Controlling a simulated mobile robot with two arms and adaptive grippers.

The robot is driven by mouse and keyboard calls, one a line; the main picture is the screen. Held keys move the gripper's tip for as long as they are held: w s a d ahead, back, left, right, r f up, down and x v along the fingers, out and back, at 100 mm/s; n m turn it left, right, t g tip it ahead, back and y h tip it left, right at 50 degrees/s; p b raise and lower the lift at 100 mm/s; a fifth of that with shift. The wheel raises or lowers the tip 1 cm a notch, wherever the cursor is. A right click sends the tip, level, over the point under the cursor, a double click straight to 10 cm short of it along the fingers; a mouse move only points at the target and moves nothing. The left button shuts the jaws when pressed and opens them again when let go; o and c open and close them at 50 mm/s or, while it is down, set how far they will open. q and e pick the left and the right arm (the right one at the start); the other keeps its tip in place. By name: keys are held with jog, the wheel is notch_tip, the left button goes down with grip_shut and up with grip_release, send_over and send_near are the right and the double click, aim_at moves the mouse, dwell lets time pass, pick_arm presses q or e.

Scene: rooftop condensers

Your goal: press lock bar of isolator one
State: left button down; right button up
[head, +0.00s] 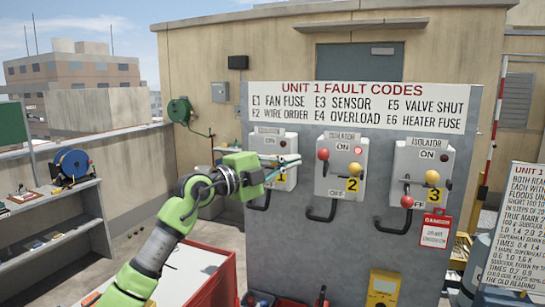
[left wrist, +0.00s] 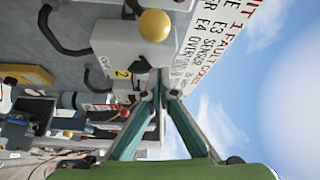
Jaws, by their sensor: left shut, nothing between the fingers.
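Isolator one (head: 270,141) is the leftmost grey box on the panel in the head view, with ON at its top and a yellow 1 tag (head: 281,177). My left gripper (head: 298,159) is shut and empty in front of it, hiding its middle. A black bent bar (head: 260,201) hangs below the box; I cannot tell which part is the lock bar. In the left wrist view, the teal fingers (left wrist: 160,80) meet at their tips. A yellow ball knob (left wrist: 155,25) on a grey box is close beside them; contact cannot be told. My right gripper is not in view.
Isolator two (head: 340,170), with its red knob up, and isolator three (head: 421,165), with its red knob low, stand to the right. A red-edged bin (head: 222,281) is below my left arm. A shelf (head: 70,225) stands left. A yellow device (head: 384,287) is low on the panel.

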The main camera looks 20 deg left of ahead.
pick_arm(q)
jog(key=a, duration=0.4)
jog(key=shift+w+f+p, duration=0.4)
jog(key=shift+d, duration=0.15)
jog(key=a, duration=0.4)
jog(key=shift+a+r, duration=0.1)
